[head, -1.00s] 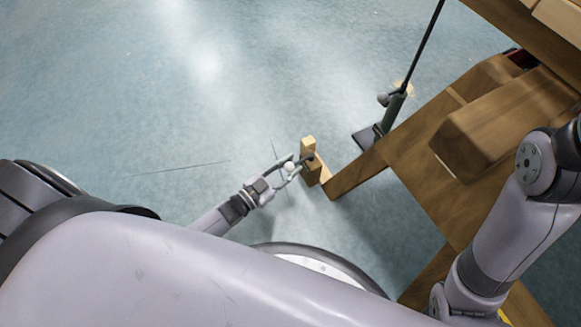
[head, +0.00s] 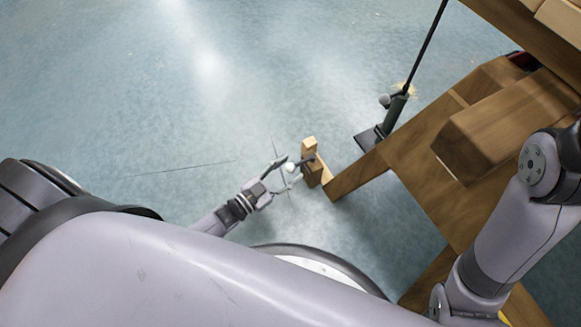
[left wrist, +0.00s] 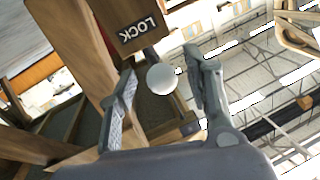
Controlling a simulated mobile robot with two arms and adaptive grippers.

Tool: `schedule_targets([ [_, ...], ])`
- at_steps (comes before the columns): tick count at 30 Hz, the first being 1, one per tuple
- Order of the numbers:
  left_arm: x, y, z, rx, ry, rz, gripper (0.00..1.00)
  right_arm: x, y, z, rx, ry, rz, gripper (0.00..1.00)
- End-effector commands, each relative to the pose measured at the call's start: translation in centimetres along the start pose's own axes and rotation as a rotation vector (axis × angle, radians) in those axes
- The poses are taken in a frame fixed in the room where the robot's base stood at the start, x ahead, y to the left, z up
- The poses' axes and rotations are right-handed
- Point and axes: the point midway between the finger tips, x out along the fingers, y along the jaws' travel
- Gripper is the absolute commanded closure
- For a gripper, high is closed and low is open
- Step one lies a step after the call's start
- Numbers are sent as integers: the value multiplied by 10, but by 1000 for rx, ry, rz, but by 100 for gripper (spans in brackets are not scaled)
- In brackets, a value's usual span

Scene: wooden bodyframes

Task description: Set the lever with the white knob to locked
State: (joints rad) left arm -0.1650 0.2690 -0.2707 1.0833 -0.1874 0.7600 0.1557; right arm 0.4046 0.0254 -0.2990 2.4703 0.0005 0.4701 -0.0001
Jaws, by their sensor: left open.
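The white knob (head: 290,167) of the lever sits beside a small upright wooden block (head: 310,150) at the end of the wooden frame. My left gripper (head: 288,173) is open, with its fingers on either side of the knob. In the left wrist view the white knob (left wrist: 162,79) shows between the two open fingers (left wrist: 164,84), with gaps visible on both sides. A wooden piece marked LOCK (left wrist: 136,28) is just above the knob there. The lever's shaft is mostly hidden behind the knob. My right gripper is not in view.
The wooden bodyframe (head: 410,155) fills the right side, with a thick block (head: 495,125) on it. A dark green post with a black rod (head: 394,110) stands beside its far edge. Open blue-grey floor (head: 130,100) lies to the left.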

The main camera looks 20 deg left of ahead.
Motion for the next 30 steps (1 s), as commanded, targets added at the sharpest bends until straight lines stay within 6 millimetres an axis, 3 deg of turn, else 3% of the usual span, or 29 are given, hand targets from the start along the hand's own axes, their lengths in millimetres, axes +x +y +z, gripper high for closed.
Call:
schedule_targets([
  [9,-69,1,1,-1,-4,2,54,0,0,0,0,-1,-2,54],
  [15,-98,0,0,-1,-2,0,54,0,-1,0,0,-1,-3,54],
  [30,-107,0,0,0,-1,0,54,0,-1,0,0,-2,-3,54],
])
